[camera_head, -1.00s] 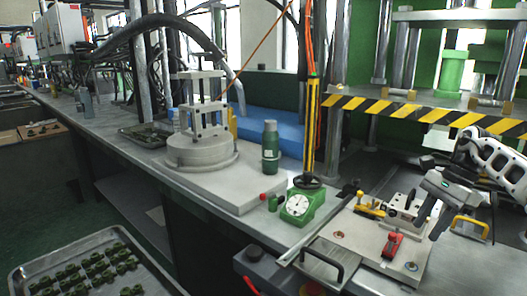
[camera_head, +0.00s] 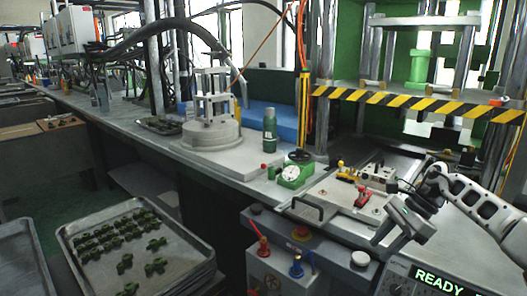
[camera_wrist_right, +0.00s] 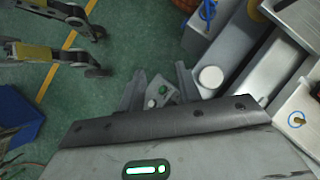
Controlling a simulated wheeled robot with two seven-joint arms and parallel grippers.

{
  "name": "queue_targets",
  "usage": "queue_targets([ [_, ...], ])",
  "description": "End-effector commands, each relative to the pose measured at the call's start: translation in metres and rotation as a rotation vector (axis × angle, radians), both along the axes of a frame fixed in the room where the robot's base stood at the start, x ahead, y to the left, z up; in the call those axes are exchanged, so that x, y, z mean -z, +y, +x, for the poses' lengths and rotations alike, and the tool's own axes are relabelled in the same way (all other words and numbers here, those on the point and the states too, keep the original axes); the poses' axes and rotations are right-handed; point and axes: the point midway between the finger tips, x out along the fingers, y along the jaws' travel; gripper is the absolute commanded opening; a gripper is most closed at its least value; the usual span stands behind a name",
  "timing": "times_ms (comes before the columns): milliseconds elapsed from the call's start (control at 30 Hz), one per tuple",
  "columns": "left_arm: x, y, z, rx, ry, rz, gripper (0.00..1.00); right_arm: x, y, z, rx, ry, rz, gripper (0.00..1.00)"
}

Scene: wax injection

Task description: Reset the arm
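My right gripper (camera_head: 384,246) hangs in front of the press bench at the right of the head view, its fingers pointing down and left. In the right wrist view its two fingers (camera_wrist_right: 160,76) stand apart with nothing held between them. The right arm comes in from the right edge. A mould plate (camera_head: 345,200) with red and yellow clamps lies on the bench, left of and beyond the gripper, apart from it. My left gripper is not in view.
A control panel with a READY display (camera_head: 438,280) stands below the right gripper. A striped press beam (camera_head: 420,103) is behind. A tray of green parts (camera_head: 185,262) is at lower left. A green dial gauge (camera_head: 294,172) stands on the bench.

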Motion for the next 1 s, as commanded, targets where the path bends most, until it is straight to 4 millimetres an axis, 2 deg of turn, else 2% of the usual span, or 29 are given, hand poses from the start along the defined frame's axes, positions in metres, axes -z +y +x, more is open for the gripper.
queue_targets([
  [167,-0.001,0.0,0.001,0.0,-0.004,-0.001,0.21,0.041,0.07,-0.007,0.09,0.041,0.182,0.34],
  [267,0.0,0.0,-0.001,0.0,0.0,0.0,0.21,0.065,0.128,-0.02,0.201,0.113,0.361,0.34],
  [300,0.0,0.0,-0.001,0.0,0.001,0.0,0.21,0.074,0.155,-0.028,0.272,0.166,0.46,0.34],
  [400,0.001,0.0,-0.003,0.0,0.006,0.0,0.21,0.083,0.215,-0.052,0.5,0.361,0.733,0.34],
  [500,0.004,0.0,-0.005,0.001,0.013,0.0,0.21,0.083,0.246,-0.073,0.764,0.618,0.989,0.34],
  [567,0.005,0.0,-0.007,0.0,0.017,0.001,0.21,0.084,0.253,-0.084,0.935,0.798,1.13,0.34],
  [667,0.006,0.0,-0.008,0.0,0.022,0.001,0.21,0.092,0.246,-0.102,1.235,1.133,1.34,0.34],
  [767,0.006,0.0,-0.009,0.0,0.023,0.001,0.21,0.111,0.223,-0.126,1.546,1.492,1.518,0.34],
  [867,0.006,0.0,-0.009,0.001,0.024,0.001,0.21,0.14,0.192,-0.161,1.86,1.864,1.663,0.34],
  [900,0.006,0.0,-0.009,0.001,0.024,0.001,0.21,0.15,0.181,-0.178,-1.793,-1.821,-1.553,0.34],
  [1000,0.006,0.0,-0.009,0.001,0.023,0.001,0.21,0.175,0.155,-0.221,-1.576,-1.633,-1.27,0.34],
])
